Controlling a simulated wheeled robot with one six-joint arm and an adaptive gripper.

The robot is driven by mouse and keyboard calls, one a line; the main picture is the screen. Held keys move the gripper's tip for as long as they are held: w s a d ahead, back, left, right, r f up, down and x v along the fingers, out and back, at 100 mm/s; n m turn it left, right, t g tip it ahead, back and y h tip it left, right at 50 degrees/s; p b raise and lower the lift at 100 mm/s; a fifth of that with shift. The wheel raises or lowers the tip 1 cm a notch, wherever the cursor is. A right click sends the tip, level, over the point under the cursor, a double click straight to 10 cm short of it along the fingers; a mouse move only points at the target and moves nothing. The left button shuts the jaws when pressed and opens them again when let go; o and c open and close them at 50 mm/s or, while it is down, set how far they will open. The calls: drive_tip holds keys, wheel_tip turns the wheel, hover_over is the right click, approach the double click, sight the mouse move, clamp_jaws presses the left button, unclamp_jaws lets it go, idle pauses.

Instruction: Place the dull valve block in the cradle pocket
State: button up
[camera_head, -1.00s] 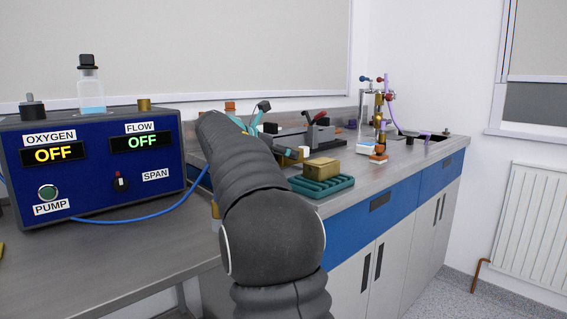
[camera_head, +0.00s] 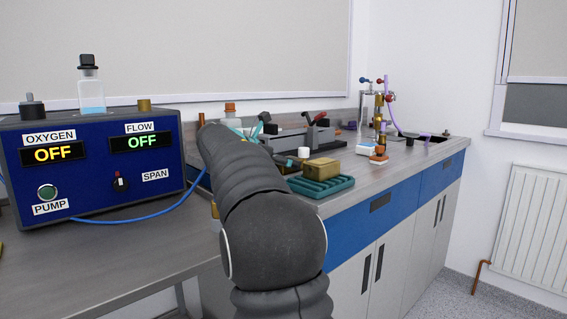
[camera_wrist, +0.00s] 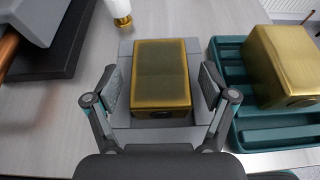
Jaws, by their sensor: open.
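A brass-coloured block with a darker, dull olive top (camera_wrist: 160,75) sits on a grey square base (camera_wrist: 122,112) in the wrist view. The base looks like the cradle; the block hides its middle, so I cannot tell how deep the block sits. My gripper (camera_wrist: 161,87) is open, with one finger on each side of this block and a visible gap on both sides. A brighter brass block (camera_wrist: 287,65) sits on a teal ribbed tray (camera_wrist: 232,85) to the right. In the head view, my arm hides the dull block.
The head view also shows the brighter block (camera_head: 322,168) on the teal tray (camera_head: 318,187) near the counter's front edge. A small white-topped brass piece (camera_wrist: 120,10) stands beyond the base. A dark grey fixture (camera_wrist: 45,45) lies to the left. The blue control box (camera_head: 95,160) stands left of my arm.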

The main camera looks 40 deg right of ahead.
drive_tip(key=shift+r, duration=0.2)
drive_tip(key=v, duration=1.2)
drive_tip(key=shift+p, duration=0.35)
